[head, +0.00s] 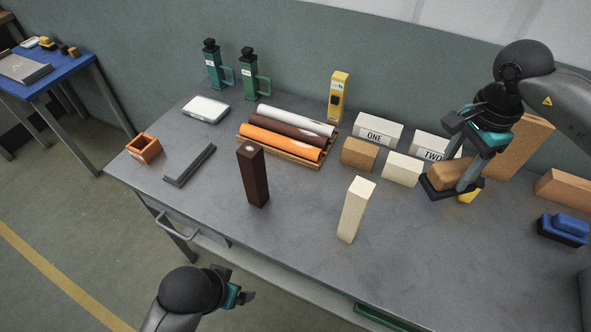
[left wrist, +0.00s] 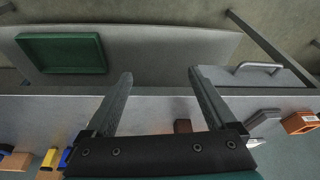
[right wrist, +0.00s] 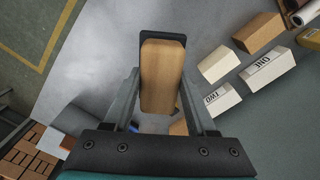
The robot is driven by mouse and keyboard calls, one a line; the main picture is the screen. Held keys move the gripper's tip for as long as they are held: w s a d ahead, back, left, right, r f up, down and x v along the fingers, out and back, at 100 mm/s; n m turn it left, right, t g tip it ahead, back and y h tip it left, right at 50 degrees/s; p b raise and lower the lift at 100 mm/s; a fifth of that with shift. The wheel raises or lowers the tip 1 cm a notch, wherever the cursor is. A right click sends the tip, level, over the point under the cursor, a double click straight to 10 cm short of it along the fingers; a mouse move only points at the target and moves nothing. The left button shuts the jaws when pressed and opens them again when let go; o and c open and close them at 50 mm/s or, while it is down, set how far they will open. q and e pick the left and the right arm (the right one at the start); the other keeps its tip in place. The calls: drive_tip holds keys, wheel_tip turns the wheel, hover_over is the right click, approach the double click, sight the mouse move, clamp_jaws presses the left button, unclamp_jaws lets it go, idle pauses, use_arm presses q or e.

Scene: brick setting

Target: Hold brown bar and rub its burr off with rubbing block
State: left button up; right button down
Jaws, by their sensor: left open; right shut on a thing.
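The brown bar (head: 253,176) stands upright on the grey table, left of a cream bar, with a small pale spot on its top. The rubbing block (head: 446,173), tan wood with a dark base, is in my right gripper (head: 450,182), raised over the right part of the table. In the right wrist view the rubbing block (right wrist: 161,80) sits between the fingers. My left gripper (head: 238,284) is open and empty in front of the table's front edge, apart from the brown bar. A brown piece (left wrist: 183,126), likely the bar, shows small beyond it in the left wrist view.
The cream bar (head: 356,209) stands near the front. Behind are a wooden tray (head: 288,157) of rolls, blocks marked ONE (head: 377,131) and TWO (head: 437,146), and a grey slab (head: 189,164). A blue-black block (head: 563,229) lies right. The table between brown and cream bars is clear.

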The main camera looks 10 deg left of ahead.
use_arm(q)
wheel_tip(320, 180, up, 6)
drive_tip(key=w+d+m+t+h+p, duration=0.1)
drive_tip(key=w+t, duration=0.1)
drive_tip(key=w, duration=0.1)
use_arm(e)
drive_tip(key=r, duration=0.1)
drive_tip(key=w+d+r+m, duration=0.1)
drive_tip(key=r+m, duration=0.1)
drive_tip(key=shift+w+d+r, duration=0.2)
drive_tip(key=shift+w+r, duration=0.05)
drive_tip(key=shift+w+d+r+m, duration=0.25)
drive_tip(key=shift+r+m, duration=0.15)
drive_tip(key=shift+r, duration=0.05)
use_arm(q)
drive_tip(key=m+t+h, duration=0.2)
drive_tip(key=t+h, duration=0.2)
drive_tip(key=t, duration=0.3)
approach(261, 165)
wheel_tip(261, 165, down, 3)
drive_tip(key=w+a, duration=0.1)
drive_tip(key=a, duration=0.1)
drive_tip(key=b+x, duration=0.2)
drive_tip(key=x, duration=1)
drive_tip(key=shift+w+d+b, duration=0.15)
drive_tip(key=shift+b, duration=0.25)
use_arm(e)
wheel_tip(261, 165, down, 3)
use_arm(q)
clamp_jaws()
